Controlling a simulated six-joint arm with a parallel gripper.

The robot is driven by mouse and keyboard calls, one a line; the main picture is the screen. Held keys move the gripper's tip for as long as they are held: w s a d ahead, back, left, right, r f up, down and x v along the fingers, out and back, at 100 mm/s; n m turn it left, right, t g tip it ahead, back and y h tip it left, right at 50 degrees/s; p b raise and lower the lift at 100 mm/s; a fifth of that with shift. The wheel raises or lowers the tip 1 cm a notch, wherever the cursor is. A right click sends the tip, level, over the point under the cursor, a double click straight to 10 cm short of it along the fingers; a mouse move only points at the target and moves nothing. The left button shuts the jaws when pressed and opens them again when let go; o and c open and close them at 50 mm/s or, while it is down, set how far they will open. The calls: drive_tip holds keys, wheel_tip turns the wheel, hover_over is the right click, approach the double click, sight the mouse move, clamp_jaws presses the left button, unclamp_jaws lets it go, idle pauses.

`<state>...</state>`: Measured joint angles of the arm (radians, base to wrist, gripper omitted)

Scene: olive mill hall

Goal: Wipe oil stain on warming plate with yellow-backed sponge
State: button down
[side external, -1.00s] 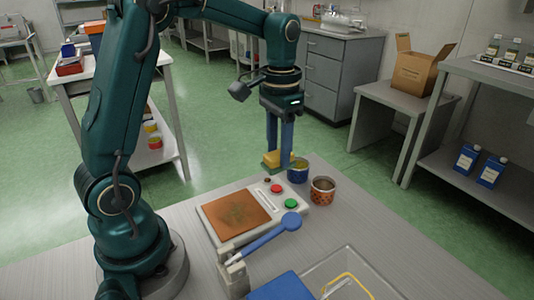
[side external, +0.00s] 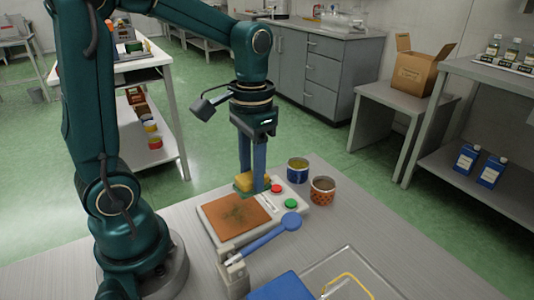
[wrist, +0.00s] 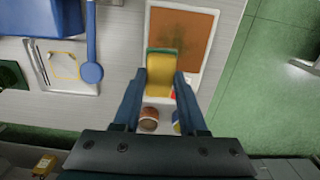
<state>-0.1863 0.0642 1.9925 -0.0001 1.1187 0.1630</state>
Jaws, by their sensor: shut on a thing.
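My gripper (side external: 253,181) is shut on the yellow-backed sponge (side external: 245,181). In the wrist view the sponge (wrist: 161,75) sits between my two blue fingers (wrist: 160,82), with a green edge showing at its far end. The sponge is over the edge of the warming plate (side external: 222,222) nearest the buttons; I cannot tell whether it touches. The plate is orange-brown on a pale housing with red and green buttons. A dark greenish oil stain (side external: 238,215) marks the middle of the plate. It shows faintly in the wrist view (wrist: 187,37).
A blue spoon (side external: 268,236) rests on a holder in front of the plate. Two cans, one blue-banded (side external: 298,171) and one orange-patterned (side external: 322,190), stand behind to the right. A clear tray (side external: 375,270) and a blue object (side external: 280,288) lie at the front.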

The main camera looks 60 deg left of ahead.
drive_tip(key=shift+s+d+r, duration=0.15)
drive_tip(key=shift+s+d, duration=0.1)
drive_tip(key=shift+s, duration=0.3)
drive_tip(key=shift+s+d+r, duration=0.1)
drive_tip(key=shift+s+d, duration=0.15)
drive_tip(key=shift+s, duration=0.3)
drive_tip(key=shift+f, duration=3.6)
drive_tip(key=shift+w+a+f, duration=0.1)
drive_tip(key=shift+a+f, duration=0.1)
drive_tip(key=shift+a, duration=0.45)
drive_tip(key=shift+a+f, duration=0.2)
drive_tip(key=shift+a, duration=1.3)
drive_tip(key=shift+a+r, duration=0.1)
drive_tip(key=shift+a, duration=1.8)
drive_tip(key=shift+d, duration=4.15)
drive_tip(key=shift+s+a, duration=0.1)
drive_tip(key=shift+s, duration=0.4)
drive_tip(key=shift+a, duration=3.7)
drive_tip(key=shift+d, duration=3.75)
wheel_tip(320, 180, up, 8)
